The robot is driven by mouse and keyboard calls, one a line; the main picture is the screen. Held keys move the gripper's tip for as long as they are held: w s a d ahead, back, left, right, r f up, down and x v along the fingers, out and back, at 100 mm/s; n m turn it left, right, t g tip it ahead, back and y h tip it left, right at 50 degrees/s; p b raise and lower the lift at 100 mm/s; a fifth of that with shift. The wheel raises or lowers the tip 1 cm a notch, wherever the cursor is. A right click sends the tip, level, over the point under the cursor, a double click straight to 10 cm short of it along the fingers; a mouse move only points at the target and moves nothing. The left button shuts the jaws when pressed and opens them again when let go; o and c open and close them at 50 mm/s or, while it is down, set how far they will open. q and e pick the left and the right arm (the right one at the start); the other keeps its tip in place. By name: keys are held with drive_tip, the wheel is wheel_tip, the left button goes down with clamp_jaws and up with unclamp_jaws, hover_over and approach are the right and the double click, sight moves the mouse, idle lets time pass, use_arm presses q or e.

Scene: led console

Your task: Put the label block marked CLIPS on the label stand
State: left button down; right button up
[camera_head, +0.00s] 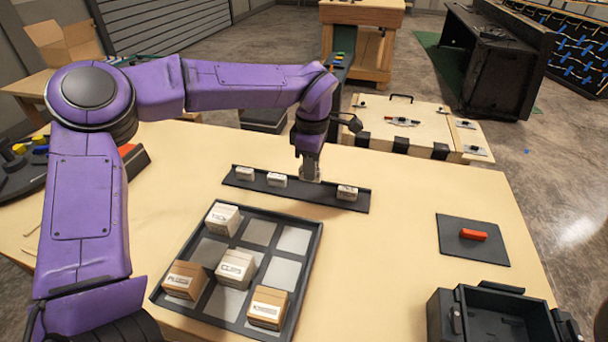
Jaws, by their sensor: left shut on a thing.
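The label stand (329,200) is a long dark rail on the table behind the box tray. Small white label blocks sit on it: one at the left end (245,174), one beside it (277,180) and one toward the right (347,193). My left gripper (311,176) points down at the stand, in the gap between the second and the right block. It is shut on a small label block, mostly hidden by the fingers; its marking is not readable, nor whether it touches the stand. My right gripper is not in view.
A dark tray (307,262) with grey squares holds several labelled cardboard boxes, one apparently marked CLIPS (236,268). At right, a red block (473,235) lies on a dark mat (489,256), with a black bin (480,292) nearer. The table between stand and mat is clear.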

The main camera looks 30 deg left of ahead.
use_arm(q)
drive_tip(key=w+a+f, duration=0.1)
drive_tip(key=f, duration=0.1)
drive_tip(key=w+a+f+p, duration=0.1)
drive_tip(key=w+a+f, duration=0.2)
drive_tip(key=f, duration=0.1)
drive_tip(key=shift+w+a+f, duration=0.15)
drive_tip(key=shift+w+a, duration=0.05)
drive_tip(key=shift+w, duration=0.2)
drive_tip(key=f, duration=0.1)
drive_tip(key=f+p, duration=0.1)
drive_tip(key=f, duration=0.1)
drive_tip(key=shift+w+a+f, duration=0.15)
drive_tip(key=shift+w+f, duration=0.05)
drive_tip(key=shift+f, duration=0.2)
drive_tip(key=shift+f, duration=0.1)
drive_tip(key=c, duration=1.1)
unclamp_jaws()
wheel_tip(320, 180, up, 12)
drive_tip(key=shift+r+b, duration=0.2)
drive_tip(key=shift+b, duration=0.45)
